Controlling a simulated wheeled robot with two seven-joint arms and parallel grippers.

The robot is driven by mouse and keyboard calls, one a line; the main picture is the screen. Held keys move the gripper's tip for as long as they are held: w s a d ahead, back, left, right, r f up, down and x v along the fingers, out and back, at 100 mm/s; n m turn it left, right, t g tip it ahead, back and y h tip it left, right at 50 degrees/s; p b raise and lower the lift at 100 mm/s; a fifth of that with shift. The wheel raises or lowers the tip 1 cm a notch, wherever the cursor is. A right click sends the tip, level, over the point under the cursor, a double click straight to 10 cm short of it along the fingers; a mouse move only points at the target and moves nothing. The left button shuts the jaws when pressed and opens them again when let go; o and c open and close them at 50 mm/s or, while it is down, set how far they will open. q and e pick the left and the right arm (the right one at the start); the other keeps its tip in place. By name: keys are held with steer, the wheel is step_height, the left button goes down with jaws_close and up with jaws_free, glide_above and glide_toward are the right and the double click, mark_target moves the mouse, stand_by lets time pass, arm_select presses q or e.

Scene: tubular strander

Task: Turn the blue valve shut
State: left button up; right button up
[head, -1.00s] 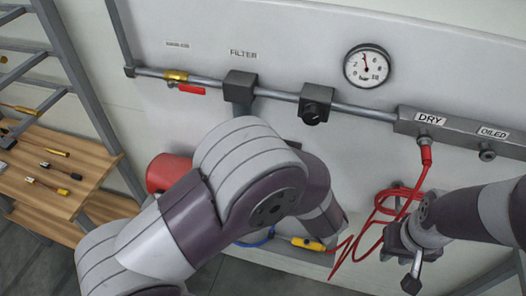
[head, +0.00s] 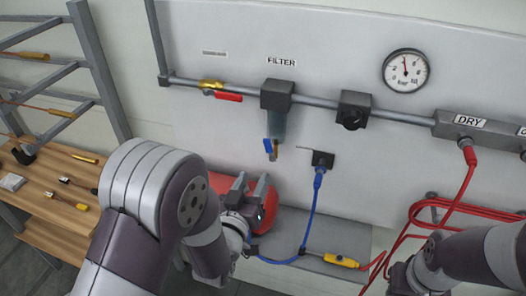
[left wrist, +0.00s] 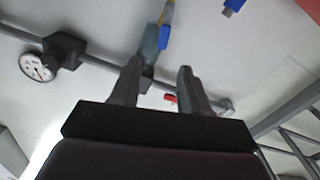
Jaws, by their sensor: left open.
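The blue valve (head: 268,146) is a small blue lever on a brassy fitting under the clear bowl of the filter (head: 277,95). My left gripper (head: 249,182) is open and empty, fingers pointing up, a little below and left of the valve. In the left wrist view the blue lever (left wrist: 163,38) shows beyond the open fingertips (left wrist: 158,70), between them and apart from them. My right arm is at the lower right of the head view; its fingers do not show clearly.
A red tank (head: 285,218) stands right behind my left gripper. A blue hose (head: 311,215) runs from a wall socket (head: 322,160) to the right of the valve. A red-handled valve (head: 228,97) sits on the pipe at upper left. Red hose coils (head: 425,215) hang at right.

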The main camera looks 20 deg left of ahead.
arm_select(q)
steer(key=p, duration=0.2)
glide_toward(267, 145)
steer(key=w, duration=0.2)
steer(key=w+p, duration=0.1)
steer(key=w, duration=0.5)
steer(key=shift+d+p, duration=0.15)
steer(key=shift+p, duration=0.15)
steer(key=shift+w, duration=0.1)
jaws_close()
